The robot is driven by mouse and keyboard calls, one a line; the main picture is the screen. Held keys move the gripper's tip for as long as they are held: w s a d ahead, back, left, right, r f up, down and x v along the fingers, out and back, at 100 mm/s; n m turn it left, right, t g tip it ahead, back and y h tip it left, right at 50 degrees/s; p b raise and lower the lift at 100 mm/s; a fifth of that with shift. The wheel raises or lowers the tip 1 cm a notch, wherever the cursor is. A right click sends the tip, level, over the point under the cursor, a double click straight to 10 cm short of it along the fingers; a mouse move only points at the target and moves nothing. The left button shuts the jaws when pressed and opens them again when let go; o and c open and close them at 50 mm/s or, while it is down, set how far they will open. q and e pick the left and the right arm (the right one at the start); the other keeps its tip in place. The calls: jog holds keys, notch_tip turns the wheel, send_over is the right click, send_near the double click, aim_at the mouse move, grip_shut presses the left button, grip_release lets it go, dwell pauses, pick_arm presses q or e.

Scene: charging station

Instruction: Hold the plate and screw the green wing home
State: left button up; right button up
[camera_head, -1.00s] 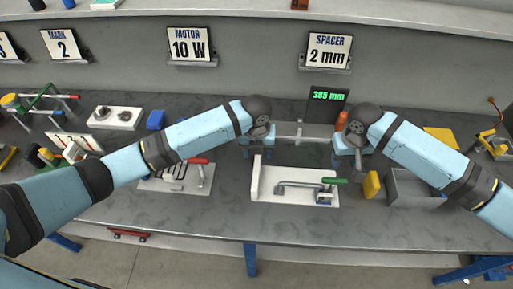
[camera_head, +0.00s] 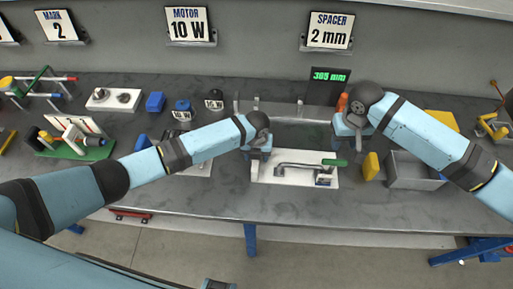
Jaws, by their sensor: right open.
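A white plate (camera_head: 263,177) lies near the front middle of the bench, with a grey metal bar clamp along it. The green wing (camera_head: 334,162) sticks out at the clamp's right end. My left gripper (camera_head: 256,161) is at the plate's left end and covers part of it. I cannot tell whether its fingers touch the plate or are shut. My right gripper (camera_head: 356,146) is open and empty, behind and to the right of the green wing, apart from it.
A yellow block (camera_head: 371,166) and a grey open bin (camera_head: 414,182) stand right of the plate. A green-lit display (camera_head: 329,76) stands behind. Another white board (camera_head: 196,170) lies left, partly under my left arm. The bench front before the plate is clear.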

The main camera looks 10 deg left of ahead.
pick_arm(q)
jog(key=shift+f, duration=0.15)
jog(key=shift+c, duration=0.2)
grip_shut()
pick_arm(e)
jog(key=shift+o, duration=0.2)
